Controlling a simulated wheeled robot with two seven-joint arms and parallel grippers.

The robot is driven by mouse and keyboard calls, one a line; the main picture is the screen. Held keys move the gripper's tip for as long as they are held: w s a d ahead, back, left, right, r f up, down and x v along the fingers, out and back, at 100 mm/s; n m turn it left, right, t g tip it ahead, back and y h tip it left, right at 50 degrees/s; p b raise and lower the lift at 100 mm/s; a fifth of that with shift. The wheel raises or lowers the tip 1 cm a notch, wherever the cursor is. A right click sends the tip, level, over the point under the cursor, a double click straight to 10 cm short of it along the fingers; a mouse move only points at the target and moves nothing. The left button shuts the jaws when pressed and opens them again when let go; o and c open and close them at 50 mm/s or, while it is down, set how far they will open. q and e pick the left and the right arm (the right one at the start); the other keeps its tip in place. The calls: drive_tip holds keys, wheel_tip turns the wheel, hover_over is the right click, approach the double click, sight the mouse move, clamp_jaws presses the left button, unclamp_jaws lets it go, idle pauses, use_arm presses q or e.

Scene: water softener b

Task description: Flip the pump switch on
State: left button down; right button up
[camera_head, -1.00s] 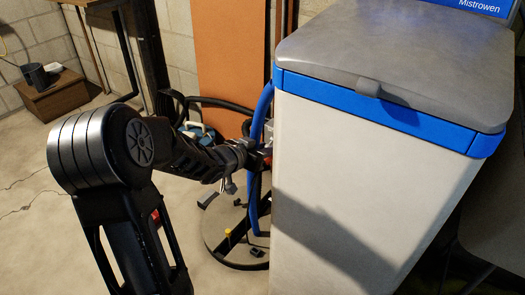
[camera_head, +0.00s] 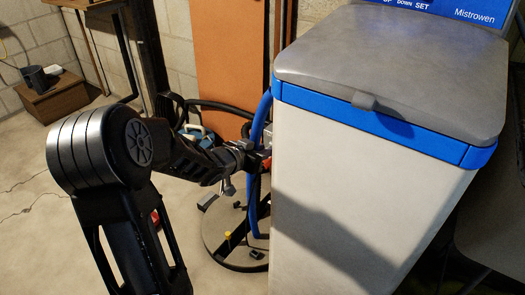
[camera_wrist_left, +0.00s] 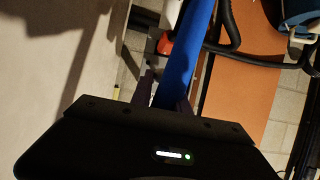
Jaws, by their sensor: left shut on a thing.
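My left gripper (camera_head: 254,158) is at the left side of the white water softener cabinet (camera_head: 330,190), beside a blue hose (camera_head: 252,190). In the left wrist view the two dark fingers (camera_wrist_left: 166,95) stand on either side of the blue hose (camera_wrist_left: 190,45), and the gripper appears shut on it. A small red part (camera_wrist_left: 165,43) shows just beyond the fingers; a red part (camera_head: 267,163) also shows by the gripper in the head view. I cannot tell whether it is the pump switch. No switch is clearly visible. My right gripper is out of view.
The cabinet has a grey lid (camera_head: 400,60) with a blue rim. A round black base (camera_head: 225,250) stands on the floor below the gripper. Behind are black hoses, a teal device (camera_head: 200,137) and an orange board (camera_head: 225,50). Floor at left is open.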

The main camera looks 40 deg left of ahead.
use_arm(q)
drive_tip(key=shift+r, duration=0.5)
drive_tip(key=shift+w+r+p, duration=0.1)
drive_tip(key=shift+r+p, duration=0.4)
drive_tip(key=shift+p, duration=0.15)
drive_tip(key=shift+r+p, duration=0.35)
drive_tip(key=shift+p, duration=0.15)
drive_tip(key=c, duration=2.2)
unclamp_jaws()
drive_tip(key=shift+f, duration=0.1)
drive_tip(key=c, duration=1.7)
unclamp_jaws()
